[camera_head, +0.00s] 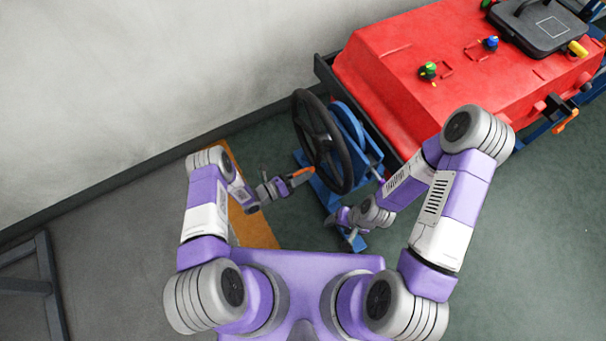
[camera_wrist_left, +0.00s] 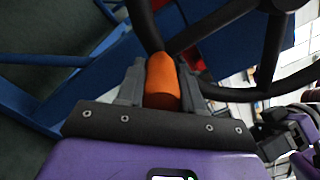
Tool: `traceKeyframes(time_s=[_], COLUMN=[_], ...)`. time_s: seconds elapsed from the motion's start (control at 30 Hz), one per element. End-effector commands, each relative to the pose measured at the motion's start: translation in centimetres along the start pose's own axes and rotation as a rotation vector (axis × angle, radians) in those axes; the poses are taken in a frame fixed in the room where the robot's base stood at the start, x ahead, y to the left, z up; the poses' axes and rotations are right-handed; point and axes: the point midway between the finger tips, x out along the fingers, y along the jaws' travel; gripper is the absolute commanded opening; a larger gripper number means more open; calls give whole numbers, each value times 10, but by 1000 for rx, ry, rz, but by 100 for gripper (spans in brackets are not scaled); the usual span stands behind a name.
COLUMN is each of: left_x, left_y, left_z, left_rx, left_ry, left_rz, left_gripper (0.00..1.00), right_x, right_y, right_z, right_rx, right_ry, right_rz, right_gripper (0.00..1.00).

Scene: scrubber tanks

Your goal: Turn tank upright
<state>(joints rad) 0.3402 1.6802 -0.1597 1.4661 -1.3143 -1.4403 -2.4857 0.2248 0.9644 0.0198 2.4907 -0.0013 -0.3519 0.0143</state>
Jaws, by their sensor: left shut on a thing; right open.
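The red tank (camera_head: 425,75) rests in a blue frame at the upper right, with its broad face toward the head camera. A black handwheel (camera_head: 322,140) stands at the frame's near left end, and its dark rim and spokes also fill the top of the left wrist view (camera_wrist_left: 232,22). My left gripper (camera_head: 285,184) is shut on the wheel's orange handle (camera_head: 304,172), which sits between its fingers in the left wrist view (camera_wrist_left: 162,80). My right gripper (camera_head: 347,228) is open and low, beside the blue stand below the wheel.
The tank's face carries a green knob (camera_head: 428,70), a blue knob (camera_head: 491,43) and a black hatch (camera_head: 540,25). An orange-handled lever (camera_head: 567,120) sticks out at its right side. A pale wall (camera_head: 130,80) runs behind on the left. Floor at lower right is clear.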

Motion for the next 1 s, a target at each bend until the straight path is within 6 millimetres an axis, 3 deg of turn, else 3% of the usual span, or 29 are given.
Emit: traceKeyframes(time_s=[0.1,0.13,0.27,0.57,1.0], left_x=[-4,-4,-3,-5,-70], left_y=[8,8,7,4,4], left_z=[-1,0,0,0,2], left_rx=[7,7,6,4,4], left_ry=[7,6,6,5,4], left_rz=[23,23,22,15,19], left_gripper=[0,39,59,60,60], right_x=[1,1,1,-1,-15], right_y=[0,0,0,0,-6], right_z=[0,0,0,0,1], right_rx=[0,0,0,0,0], right_ry=[0,0,0,0,0], right_rz=[0,0,0,0,0], right_gripper=[66,66,66,66,66])
